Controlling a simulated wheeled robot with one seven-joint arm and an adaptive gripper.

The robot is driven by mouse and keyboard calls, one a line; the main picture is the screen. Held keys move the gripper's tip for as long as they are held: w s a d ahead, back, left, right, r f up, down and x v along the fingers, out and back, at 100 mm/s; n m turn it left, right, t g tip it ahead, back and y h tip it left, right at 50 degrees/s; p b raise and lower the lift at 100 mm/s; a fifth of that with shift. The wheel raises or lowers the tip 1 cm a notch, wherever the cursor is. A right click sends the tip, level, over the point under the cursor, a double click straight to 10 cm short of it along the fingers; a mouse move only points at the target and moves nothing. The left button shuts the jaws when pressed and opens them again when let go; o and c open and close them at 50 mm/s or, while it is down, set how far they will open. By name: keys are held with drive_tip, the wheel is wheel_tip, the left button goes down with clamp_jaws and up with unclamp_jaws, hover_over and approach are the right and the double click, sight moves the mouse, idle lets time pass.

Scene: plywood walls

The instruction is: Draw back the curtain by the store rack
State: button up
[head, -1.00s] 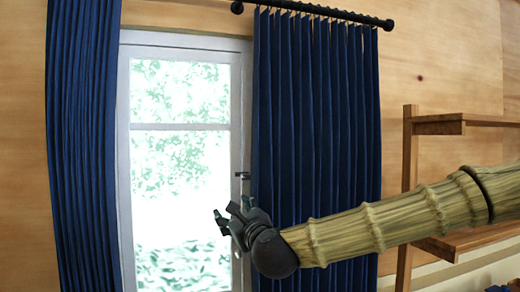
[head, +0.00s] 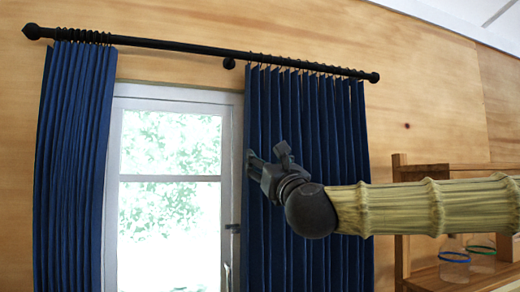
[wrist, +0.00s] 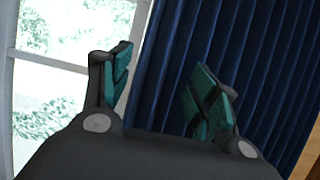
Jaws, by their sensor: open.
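The right blue curtain (head: 340,130) hangs in pleats from a black rod (head: 200,50), beside the wooden store rack (head: 400,210). It covers the wall to the right of the window and overlaps the window's right edge. My gripper (head: 265,162) is in front of this curtain near its left edge. In the wrist view my gripper (wrist: 155,95) is open with nothing between its teal-padded fingers. The right finger is before the curtain's folds (wrist: 240,50), and the left finger is before the window frame. I cannot tell whether the fingers touch the cloth.
Another blue curtain (head: 70,170) hangs at the window's left side. The white-framed window (head: 170,200) lies between them, with a dark handle on its right side. The rack holds glass jars (head: 455,258) on its lower shelf. My arm passes in front of the rack.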

sight(255, 152)
drive_tip(key=p+x, duration=0.4)
drive_tip(key=x, duration=0.4)
drive_tip(key=shift+w+a+r+p, duration=0.1)
drive_tip(key=shift+w+p, duration=0.15)
drive_tip(key=shift+p, duration=0.15)
drive_tip(key=shift+p+x, duration=0.4)
drive_tip(key=shift+x, duration=0.45)
drive_tip(key=shift+w, duration=0.1)
clamp_jaws()
